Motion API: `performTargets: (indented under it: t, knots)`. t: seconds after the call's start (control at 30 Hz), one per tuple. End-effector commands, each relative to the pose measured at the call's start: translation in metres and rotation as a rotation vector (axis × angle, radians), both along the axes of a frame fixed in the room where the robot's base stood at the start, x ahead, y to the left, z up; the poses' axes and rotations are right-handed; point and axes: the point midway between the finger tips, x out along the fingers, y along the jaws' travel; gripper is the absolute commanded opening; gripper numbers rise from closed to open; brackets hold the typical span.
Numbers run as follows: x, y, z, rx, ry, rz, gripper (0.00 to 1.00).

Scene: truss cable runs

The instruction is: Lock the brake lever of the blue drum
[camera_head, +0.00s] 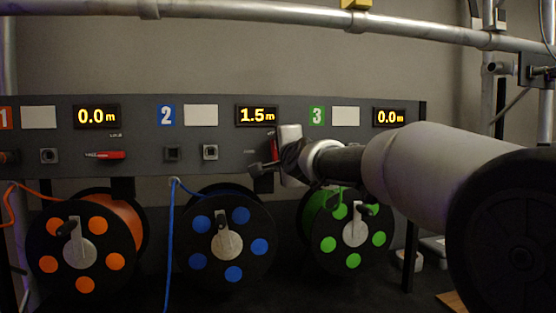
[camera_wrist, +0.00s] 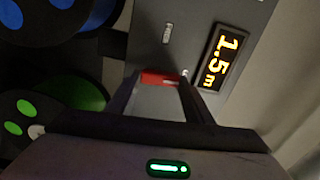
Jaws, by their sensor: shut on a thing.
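The blue drum (camera_head: 222,240) hangs under panel section 2, its blue cable (camera_head: 171,240) running down at its left. Its red brake lever (camera_head: 273,143) is on the panel (camera_head: 226,160) below the 1.5 m display (camera_head: 256,115). In the head view only a red sliver shows beside my gripper (camera_head: 266,165), and it looks roughly upright. In the wrist view the red lever (camera_wrist: 160,77) lies between the fingertips of my gripper (camera_wrist: 158,84), which is shut on it. The lever's pivot and exact angle are hidden.
The orange drum (camera_head: 85,245) at left has its own red lever (camera_head: 106,155), lying level. The green drum (camera_head: 345,230) is at right, partly behind my arm. A horizontal pipe (camera_head: 250,15) crosses above the panel.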

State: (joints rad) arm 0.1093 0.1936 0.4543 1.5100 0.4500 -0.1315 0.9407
Motion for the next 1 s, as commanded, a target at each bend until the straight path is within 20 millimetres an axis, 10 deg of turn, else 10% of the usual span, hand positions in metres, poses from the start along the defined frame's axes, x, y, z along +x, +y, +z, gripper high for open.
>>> performTargets:
  t: [0.8,0.83,1.0]
  knots:
    - [0.0001,-0.0003,-0.0002,0.113,0.033,0.0,0.24]
    - [0.0001,-0.0003,-0.0002,0.113,0.033,0.0,0.52]
    - [0.0001,-0.0003,-0.0003,0.111,0.032,0.0,0.66]
